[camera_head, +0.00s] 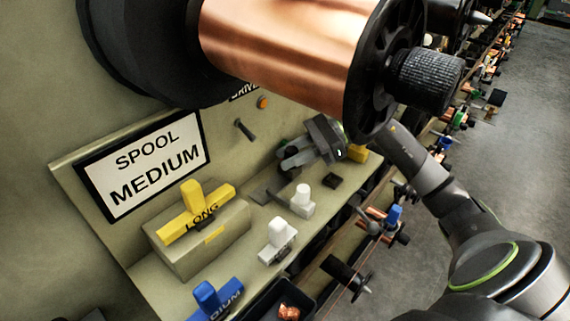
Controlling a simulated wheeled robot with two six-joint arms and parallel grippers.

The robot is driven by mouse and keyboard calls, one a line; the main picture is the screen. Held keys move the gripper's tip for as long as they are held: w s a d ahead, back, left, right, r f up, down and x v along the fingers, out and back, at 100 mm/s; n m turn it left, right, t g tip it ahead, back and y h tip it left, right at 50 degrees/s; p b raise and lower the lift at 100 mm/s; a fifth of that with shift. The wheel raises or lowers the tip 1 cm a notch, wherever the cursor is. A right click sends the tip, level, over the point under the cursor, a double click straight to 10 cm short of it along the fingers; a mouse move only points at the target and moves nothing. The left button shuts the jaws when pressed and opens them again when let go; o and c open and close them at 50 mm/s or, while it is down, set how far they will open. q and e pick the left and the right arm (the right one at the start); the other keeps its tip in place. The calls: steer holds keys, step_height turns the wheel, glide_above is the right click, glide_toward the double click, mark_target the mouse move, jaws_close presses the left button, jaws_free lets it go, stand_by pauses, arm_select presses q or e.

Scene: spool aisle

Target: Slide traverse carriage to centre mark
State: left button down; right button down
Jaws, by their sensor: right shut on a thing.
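My right arm comes in from the lower right and passes behind the large copper spool (285,45). My right gripper (289,156) is beyond the spool, above the panel's ledge, with its fingers pointing left. I cannot tell for certain whether this is the traverse carriage, and I cannot make out a centre mark. My left gripper is not in view.
A sign (143,165) reads "SPOOL MEDIUM". A yellow "LONG" piece (195,207) sits on a beige block. A blue piece (213,299) and white pieces (277,240) stand nearby. A dark tray (270,306) holds copper bits. The grey floor at right is open.

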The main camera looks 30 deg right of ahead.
steer(key=c, duration=1.1)
jaws_free()
steer(key=shift+d, duration=0.15)
steer(key=b+v, duration=0.2)
steer(key=v, duration=1.5)
steer(key=shift+s+d, duration=0.1)
steer(key=shift+s, duration=0.1)
